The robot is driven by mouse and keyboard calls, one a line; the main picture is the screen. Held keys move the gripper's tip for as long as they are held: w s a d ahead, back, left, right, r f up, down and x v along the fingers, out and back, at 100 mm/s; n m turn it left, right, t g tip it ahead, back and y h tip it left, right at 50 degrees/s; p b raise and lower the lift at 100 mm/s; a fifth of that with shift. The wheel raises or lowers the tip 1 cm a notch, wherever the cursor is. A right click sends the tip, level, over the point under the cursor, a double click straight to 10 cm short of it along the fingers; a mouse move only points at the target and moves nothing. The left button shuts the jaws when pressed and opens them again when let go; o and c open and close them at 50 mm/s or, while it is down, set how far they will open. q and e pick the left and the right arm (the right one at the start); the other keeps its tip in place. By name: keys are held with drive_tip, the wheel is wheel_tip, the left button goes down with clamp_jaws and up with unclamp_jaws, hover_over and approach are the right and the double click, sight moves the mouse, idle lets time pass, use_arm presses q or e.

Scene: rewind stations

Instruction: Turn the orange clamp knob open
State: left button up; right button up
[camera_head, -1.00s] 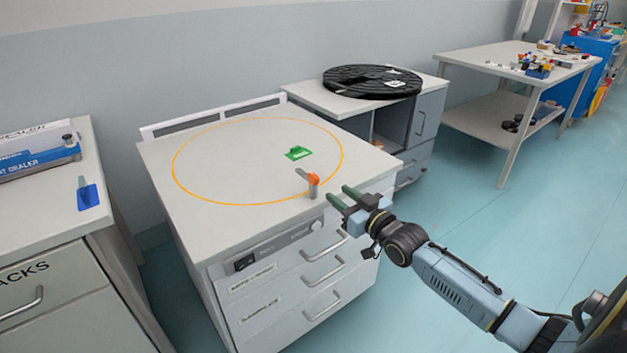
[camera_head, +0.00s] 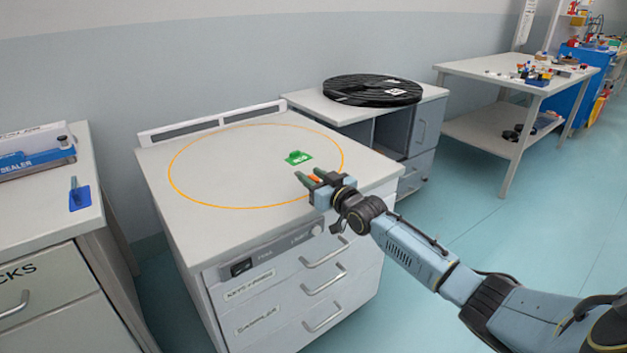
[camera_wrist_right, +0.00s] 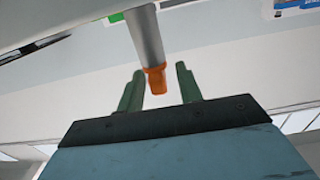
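The orange clamp knob (camera_head: 314,178) shows between the fingers of my right gripper (camera_head: 305,176) in the head view, at the front right edge of the worktop. In the right wrist view, the orange knob (camera_wrist_right: 155,80) sits at the end of a grey post (camera_wrist_right: 145,38). The open green fingers of my right gripper (camera_wrist_right: 158,88) stand on either side of it, with gaps visible on both sides. My gripper hides most of the knob and post in the head view. My left gripper is not in view.
An orange ring is marked on the white worktop (camera_head: 220,222), with a green piece (camera_head: 297,157) near its right side. A black reel (camera_head: 372,90) lies on the cabinet behind. A blue tool pad (camera_head: 79,198) lies on the left bench. The floor at right is open.

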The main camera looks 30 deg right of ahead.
clamp_jaws()
idle(0.5)
